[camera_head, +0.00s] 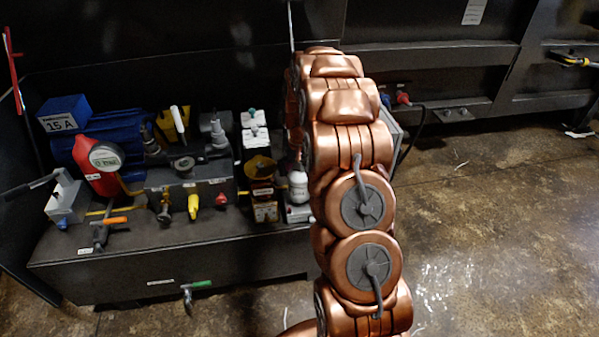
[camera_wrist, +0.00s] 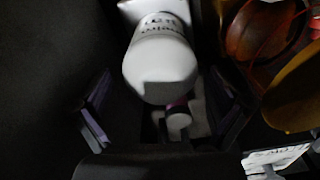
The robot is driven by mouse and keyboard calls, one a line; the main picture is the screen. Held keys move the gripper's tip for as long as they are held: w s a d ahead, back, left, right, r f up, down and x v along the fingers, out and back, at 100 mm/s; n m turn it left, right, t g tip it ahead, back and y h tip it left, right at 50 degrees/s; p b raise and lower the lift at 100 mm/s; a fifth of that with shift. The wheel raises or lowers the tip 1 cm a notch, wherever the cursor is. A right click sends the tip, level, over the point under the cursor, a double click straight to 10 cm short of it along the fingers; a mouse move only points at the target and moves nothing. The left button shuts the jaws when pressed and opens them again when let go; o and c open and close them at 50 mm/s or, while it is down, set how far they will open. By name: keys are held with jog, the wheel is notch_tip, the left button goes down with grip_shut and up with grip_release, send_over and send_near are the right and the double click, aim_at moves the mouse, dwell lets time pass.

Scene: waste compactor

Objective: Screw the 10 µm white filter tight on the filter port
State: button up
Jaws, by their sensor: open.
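The white filter (camera_wrist: 160,65) is a rounded white canister with dark print, large in the upper middle of the wrist view. Its upper end meets a pale block (camera_wrist: 140,10), probably the filter port; I cannot tell how tightly they join. In the head view the white filter (camera_head: 298,186) stands upright at the right end of the machine, just left of my arm. My gripper (camera_wrist: 165,108) is open, with one dark finger on each side below the filter's rounded end. I see no contact. In the head view my arm hides the gripper.
An amber part (camera_wrist: 295,95) is close at right in the wrist view.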

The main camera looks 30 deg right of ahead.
jog(key=n, duration=0.8)
jog(key=shift+n+p, duration=0.3)
jog(key=shift+n, duration=0.1)
jog(key=c, duration=1.2)
jog(key=m, duration=0.5)
jog(key=shift+b, duration=0.35)
jog(key=m, duration=0.5)
jog(key=shift+f, duration=0.1)
